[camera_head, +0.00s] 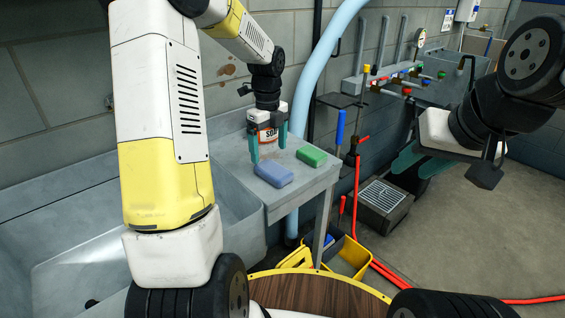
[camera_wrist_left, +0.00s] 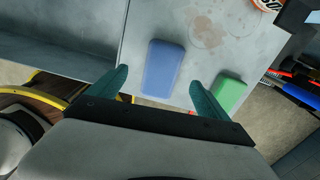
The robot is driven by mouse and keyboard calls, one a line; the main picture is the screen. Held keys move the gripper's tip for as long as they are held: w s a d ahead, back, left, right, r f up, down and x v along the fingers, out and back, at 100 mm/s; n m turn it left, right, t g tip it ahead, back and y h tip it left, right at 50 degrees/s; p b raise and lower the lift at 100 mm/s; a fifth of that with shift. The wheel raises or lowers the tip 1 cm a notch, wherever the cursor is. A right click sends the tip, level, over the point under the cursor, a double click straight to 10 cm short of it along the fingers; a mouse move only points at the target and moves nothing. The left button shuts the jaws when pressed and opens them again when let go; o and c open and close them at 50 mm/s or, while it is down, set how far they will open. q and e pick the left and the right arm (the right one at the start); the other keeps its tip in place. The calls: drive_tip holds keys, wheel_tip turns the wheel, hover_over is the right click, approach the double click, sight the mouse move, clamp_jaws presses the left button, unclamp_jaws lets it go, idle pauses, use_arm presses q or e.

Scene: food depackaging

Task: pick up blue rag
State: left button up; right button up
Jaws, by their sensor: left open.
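The blue rag (camera_head: 273,174) is a folded, sponge-like blue block lying flat on the grey sink counter (camera_head: 300,192), near its front edge. In the left wrist view the blue rag (camera_wrist_left: 163,68) lies ahead, between the lines of the two teal fingers. My left gripper (camera_head: 268,146) points down over the counter, open, with nothing between its fingers; it also shows in the left wrist view (camera_wrist_left: 158,82). The rag appears apart from both fingers. My right gripper (camera_head: 408,160) is off to the right, away from the counter; its finger gap is unclear.
A green block (camera_head: 311,155) lies right of the blue rag, close to the right finger in the left wrist view. A soap container (camera_head: 268,138) stands behind the left gripper. The sink basin (camera_head: 232,200) is left of the counter.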

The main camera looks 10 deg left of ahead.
sight(271, 167)
use_arm(q)
drive_tip(key=f, duration=0.7)
drive_tip(key=shift+w+d+f, duration=0.15)
drive_tip(key=shift+d+f, duration=0.1)
drive_tip(key=shift+f, duration=0.05)
drive_tip(key=c, duration=1.5)
drive_tip(key=shift+o, duration=0.2)
drive_tip(key=shift+r, duration=0.2)
